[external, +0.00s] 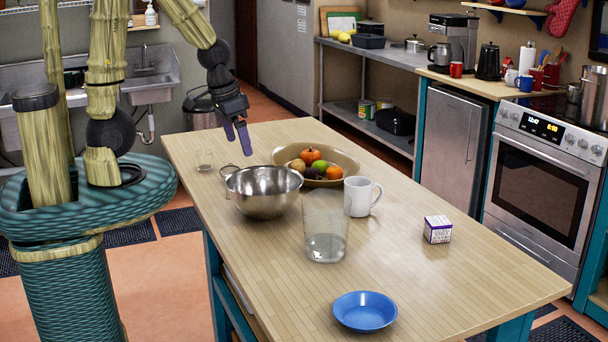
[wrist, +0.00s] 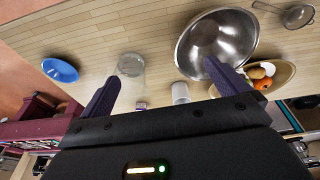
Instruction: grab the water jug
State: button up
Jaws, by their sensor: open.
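The water jug (external: 326,240) is a clear, wide vessel with a little water at the bottom. It stands upright on the wooden table, in front of the steel bowl and the white mug. In the wrist view the jug (wrist: 131,65) shows between my two fingers, nearer the left one, and apart from both. My gripper (external: 238,145) is open and empty, above the far left part of the table, behind and left of the jug. Its purple fingers (wrist: 163,72) also show in the wrist view.
A steel bowl (external: 262,205) stands between my gripper and the jug. A white mug (external: 358,196) is close behind the jug. The right front is clear.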

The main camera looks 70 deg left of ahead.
jog(key=shift+s+f+m, duration=0.15)
jog(key=shift+s+m, duration=0.05)
jog(key=shift+m, duration=0.1)
jog(key=shift+c, duration=0.2)
jog(key=c, duration=1.4)
